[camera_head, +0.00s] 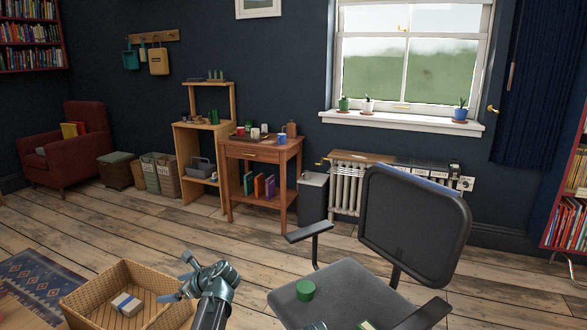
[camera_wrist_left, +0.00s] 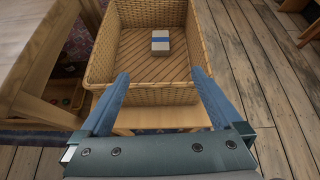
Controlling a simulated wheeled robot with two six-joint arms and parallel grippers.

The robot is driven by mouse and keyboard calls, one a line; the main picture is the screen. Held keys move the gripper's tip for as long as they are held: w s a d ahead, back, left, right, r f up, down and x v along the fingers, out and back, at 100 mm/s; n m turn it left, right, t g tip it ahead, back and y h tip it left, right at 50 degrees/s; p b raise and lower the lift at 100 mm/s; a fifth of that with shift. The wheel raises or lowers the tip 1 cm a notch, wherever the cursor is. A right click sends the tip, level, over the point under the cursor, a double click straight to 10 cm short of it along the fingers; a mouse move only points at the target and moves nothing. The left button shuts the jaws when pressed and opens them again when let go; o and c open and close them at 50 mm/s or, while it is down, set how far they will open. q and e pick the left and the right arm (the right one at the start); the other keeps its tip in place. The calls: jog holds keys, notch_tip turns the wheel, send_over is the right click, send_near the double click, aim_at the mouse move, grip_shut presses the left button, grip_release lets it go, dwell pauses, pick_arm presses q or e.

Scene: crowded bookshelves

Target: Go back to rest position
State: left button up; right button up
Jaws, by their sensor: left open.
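My left gripper (camera_head: 176,279) is open and empty in the head view, at the right side of a wicker basket. In the left wrist view its two blue fingers (camera_wrist_left: 158,88) stand wide apart at the near rim of the basket. The wicker basket (camera_head: 84,297) holds a small white box with a blue band (camera_head: 127,303), which lies on the basket floor. The basket (camera_wrist_left: 104,55) and the box (camera_wrist_left: 160,43) also show in the left wrist view, with the box beyond the fingertips and apart from them.
An office chair (camera_head: 340,300) stands close on the right, with a green round object (camera_head: 305,290) on its seat. A wooden side table (camera_head: 262,152) and a red armchair (camera_head: 68,150) stand farther back. Bare wooden floor (camera_head: 190,225) lies between.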

pick_arm(q)
jog(key=s+d+f+n+g+h+b, duration=0.25)
jog(key=s+d+f+n, duration=0.35)
jog(key=s+d, duration=0.35)
jog(key=s+d+f+n+g+h+b, duration=0.1)
jog(key=s+d+f+n+h+b, duration=0.25)
jog(key=s+d+f+n, duration=0.4)
jog(key=s+d+f+n+g+h+b, duration=0.1)
jog(key=s+d+f+n+h+b, duration=0.25)
jog(key=s+d, duration=0.7)
pick_arm(e)
notch_tip(320, 180, down, 8)
jog(key=p, duration=0.2)
pick_arm(q)
notch_tip(320, 180, up, 37)
jog(key=w+d+n+p, duration=0.1)
jog(key=p, duration=3.7)
jog(key=shift+w+f, duration=0.15)
jog(key=shift+w, duration=0.05)
pick_arm(e)
notch_tip(320, 180, up, 38)
jog(key=shift+r, duration=0.15)
pick_arm(q)
jog(key=shift+w+d, duration=0.1)
pick_arm(e)
jog(key=shift+a, duration=0.1)
